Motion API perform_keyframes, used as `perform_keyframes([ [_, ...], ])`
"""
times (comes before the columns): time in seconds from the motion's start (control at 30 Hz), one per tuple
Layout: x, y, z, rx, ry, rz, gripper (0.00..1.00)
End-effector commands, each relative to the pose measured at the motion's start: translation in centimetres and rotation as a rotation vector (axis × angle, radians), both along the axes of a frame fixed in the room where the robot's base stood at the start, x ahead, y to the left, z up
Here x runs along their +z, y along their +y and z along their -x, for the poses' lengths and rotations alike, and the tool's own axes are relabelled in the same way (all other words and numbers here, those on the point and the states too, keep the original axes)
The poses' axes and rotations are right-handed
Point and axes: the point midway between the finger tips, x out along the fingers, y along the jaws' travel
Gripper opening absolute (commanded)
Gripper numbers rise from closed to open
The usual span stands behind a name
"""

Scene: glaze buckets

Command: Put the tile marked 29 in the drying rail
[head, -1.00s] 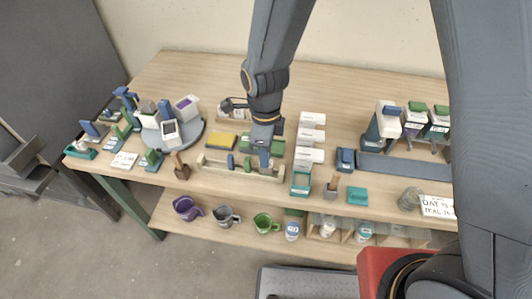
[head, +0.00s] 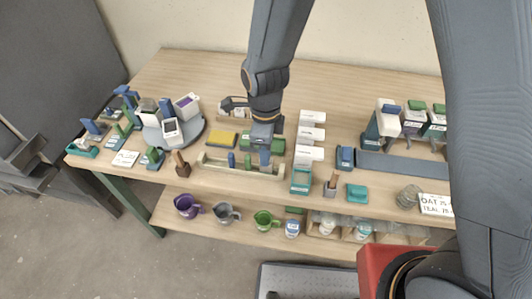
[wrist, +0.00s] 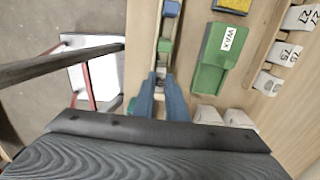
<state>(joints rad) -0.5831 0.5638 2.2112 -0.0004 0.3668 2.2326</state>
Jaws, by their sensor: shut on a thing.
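The drying rail appears to be the long pale wooden rail (head: 217,166) near the table's front edge; it also shows in the wrist view (wrist: 154,28). A blue tile (head: 231,160) and a green tile (head: 248,161) stand in it, and both show in the wrist view, blue (wrist: 171,8) and green (wrist: 165,45). My gripper (head: 264,153) is low over the rail's right end; in the wrist view its fingers (wrist: 159,82) close together in line with the rail.
A green tray marked WAX (wrist: 212,75) lies just behind the rail, with a yellow block (head: 222,139) beside it. White blocks (head: 309,154) stand to the right. A teal box (head: 301,181) is close to the rail's right end. Mugs (head: 266,221) stand on the lower shelf.

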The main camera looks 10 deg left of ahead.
Motion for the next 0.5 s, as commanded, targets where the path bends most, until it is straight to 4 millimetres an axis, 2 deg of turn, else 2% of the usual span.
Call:
perform_keyframes([
  [0.5,-0.53,0.00,0.00,0.000,0.000,0.000,0.00],
])
